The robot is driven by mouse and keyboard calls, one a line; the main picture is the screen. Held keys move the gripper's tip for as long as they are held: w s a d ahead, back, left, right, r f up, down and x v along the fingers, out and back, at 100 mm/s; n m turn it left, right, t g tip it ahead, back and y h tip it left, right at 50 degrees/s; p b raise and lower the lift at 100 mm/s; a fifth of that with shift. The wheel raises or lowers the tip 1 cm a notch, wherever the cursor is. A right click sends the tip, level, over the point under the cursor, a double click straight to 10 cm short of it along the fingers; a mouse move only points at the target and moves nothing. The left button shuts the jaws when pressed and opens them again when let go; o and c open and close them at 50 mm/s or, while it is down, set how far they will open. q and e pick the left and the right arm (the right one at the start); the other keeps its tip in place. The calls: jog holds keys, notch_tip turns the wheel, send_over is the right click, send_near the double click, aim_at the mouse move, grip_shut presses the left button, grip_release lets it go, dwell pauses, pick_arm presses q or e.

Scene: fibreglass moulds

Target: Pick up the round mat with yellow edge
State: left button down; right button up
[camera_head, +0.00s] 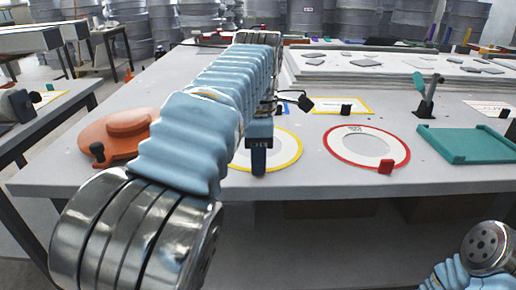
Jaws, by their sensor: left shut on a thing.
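The round mat with yellow edge (287,152) lies near the front of the grey table, its left part hidden behind my left arm.
A red-edged round mat (338,153) with a red block lies just right. An orange mould (112,140) is at the left. A raised white slab (400,69) with flat pieces stands behind.

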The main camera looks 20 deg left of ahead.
pick_arm(q)
jog(key=shift+r, duration=0.4)
notch_tip(320, 180, up, 3)
jog(key=shift+f+p, duration=0.1)
jog(key=shift+p, duration=0.4)
jog(key=s+d+r, duration=0.1)
jog(key=s+r, duration=0.8)
jog(key=s, duration=0.5)
jog(key=shift+d+r, duration=0.15)
jog(key=shift+d, duration=0.15)
